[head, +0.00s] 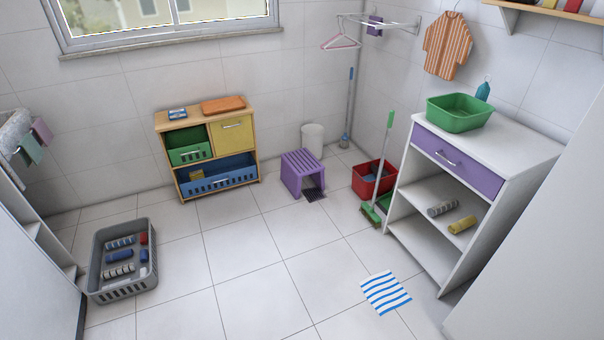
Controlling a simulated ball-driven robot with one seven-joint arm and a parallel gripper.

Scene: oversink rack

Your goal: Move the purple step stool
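The purple step stool (303,173) stands upright on the tiled floor near the back wall, in the middle of the head view. It has a slatted top and an open space underneath. A dark floor grate (314,195) lies at its front right foot, partly under it. A white bin (313,140) stands just behind it. My gripper does not show in the head view.
A wooden cabinet (208,110) stands left of the stool. A red bucket (373,180), a green broom (371,213) and a white shelf unit (432,248) are to the right. A grey basket (124,290) and a striped cloth (386,292) lie on the floor. The middle floor is clear.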

